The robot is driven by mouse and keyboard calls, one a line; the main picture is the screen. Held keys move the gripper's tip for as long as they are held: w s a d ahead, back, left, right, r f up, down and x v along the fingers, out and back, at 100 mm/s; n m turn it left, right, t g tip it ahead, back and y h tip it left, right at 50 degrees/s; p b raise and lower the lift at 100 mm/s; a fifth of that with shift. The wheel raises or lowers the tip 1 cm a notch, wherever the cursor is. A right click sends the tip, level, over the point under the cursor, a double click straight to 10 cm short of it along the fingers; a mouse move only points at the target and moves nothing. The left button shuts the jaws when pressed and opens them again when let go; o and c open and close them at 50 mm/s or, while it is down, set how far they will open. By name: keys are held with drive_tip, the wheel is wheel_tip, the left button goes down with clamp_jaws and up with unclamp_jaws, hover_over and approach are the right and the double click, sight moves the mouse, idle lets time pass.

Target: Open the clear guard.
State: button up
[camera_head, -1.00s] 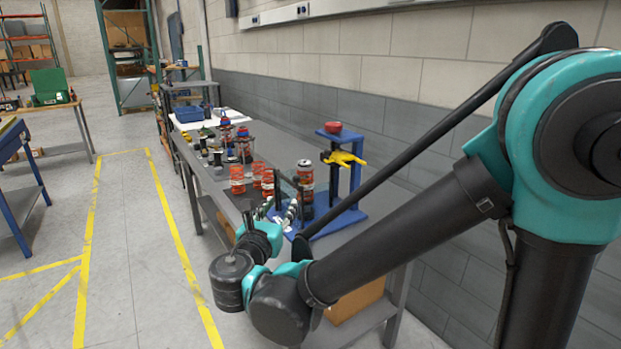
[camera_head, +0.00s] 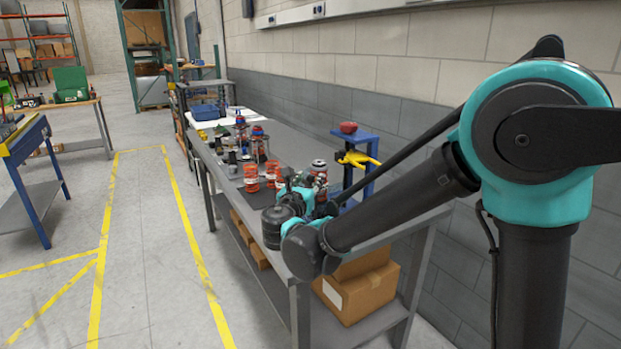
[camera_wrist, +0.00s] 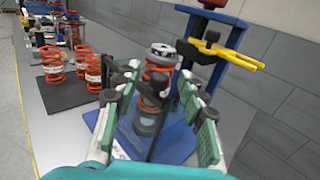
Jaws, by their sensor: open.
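The blue fixture (camera_wrist: 212,62) stands on the bench, with a red-orange coil spring unit (camera_wrist: 160,72) upright on its blue base (camera_wrist: 178,145). It also shows in the head view (camera_head: 366,140), partly behind my arm. A yellow clamp (camera_wrist: 228,56) juts from its post, and a red part lies on top. I cannot clearly make out the guard's clear panel. A dark knob-like part (camera_wrist: 153,84) stands in front of the spring. My gripper (camera_wrist: 158,80) is open, its green-padded fingers on either side of the spring and dark part. Contact cannot be told.
Several loose orange springs (camera_wrist: 53,64) stand on a dark mat to the left of the fixture. More parts line the bench farther back. The grey wall (camera_head: 430,120) runs close behind the bench. A cardboard box (camera_head: 360,290) sits on the lower shelf.

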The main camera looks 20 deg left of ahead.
drive_tip(key=shift+w+a, duration=0.1)
drive_tip(key=shift+w, duration=0.85)
clamp_jaws()
